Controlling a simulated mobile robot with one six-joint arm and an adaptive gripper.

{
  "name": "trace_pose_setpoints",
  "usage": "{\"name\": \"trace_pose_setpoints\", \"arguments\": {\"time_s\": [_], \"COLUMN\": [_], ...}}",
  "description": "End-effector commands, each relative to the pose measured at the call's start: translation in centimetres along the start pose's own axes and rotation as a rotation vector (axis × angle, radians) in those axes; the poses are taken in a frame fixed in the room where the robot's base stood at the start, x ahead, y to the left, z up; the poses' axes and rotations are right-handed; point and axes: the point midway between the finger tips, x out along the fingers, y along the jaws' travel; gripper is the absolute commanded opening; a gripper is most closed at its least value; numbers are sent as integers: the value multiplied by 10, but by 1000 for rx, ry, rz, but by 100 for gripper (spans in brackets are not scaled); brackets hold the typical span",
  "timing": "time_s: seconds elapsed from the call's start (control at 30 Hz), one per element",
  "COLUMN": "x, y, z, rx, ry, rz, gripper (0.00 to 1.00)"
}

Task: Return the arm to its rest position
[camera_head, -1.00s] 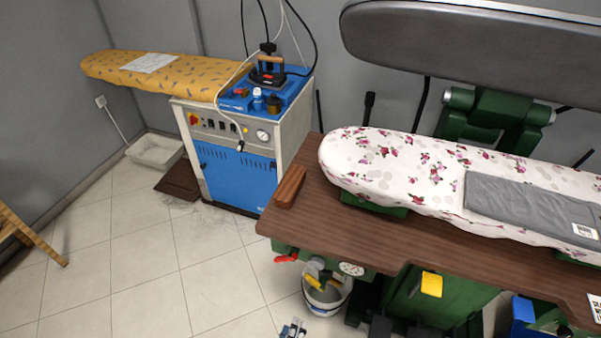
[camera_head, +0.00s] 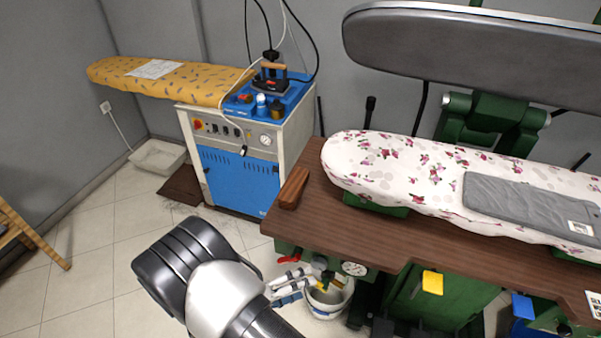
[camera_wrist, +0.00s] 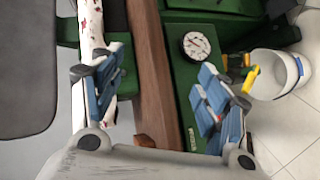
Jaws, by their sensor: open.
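My arm shows at the bottom of the head view, with my gripper (camera_head: 291,283) at its right end, in front of the left end of the brown table (camera_head: 440,232). In the wrist view my gripper (camera_wrist: 160,92) has its two blue-padded fingers spread wide apart. Nothing is held between them. Behind the fingers in the wrist view are the brown table edge (camera_wrist: 150,70), a green machine body and a round gauge (camera_wrist: 196,45).
A white bucket (camera_head: 325,302) stands on the floor close by my gripper. A floral ironing board (camera_head: 400,165) with a folded grey cloth (camera_head: 520,205) is on the table. A blue steam unit (camera_head: 240,180) stands behind.

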Motion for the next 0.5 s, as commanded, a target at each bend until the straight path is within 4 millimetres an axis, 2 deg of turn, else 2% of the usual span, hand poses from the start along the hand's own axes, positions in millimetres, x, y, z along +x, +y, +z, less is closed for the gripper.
{"name": "trace_pose_setpoints", "arguments": {"time_s": [0.03, 0.2, 0.37, 0.5], "x": [2, 6, 9, 7], "y": [26, 101, 164, 213], "z": [-4, 1, 18, 39], "rx": [16, 28, 57, 99], "ry": [-65, -257, -388, -457], "rz": [-35, -173, -335, -492], "gripper": [68, 68, 68, 68]}}
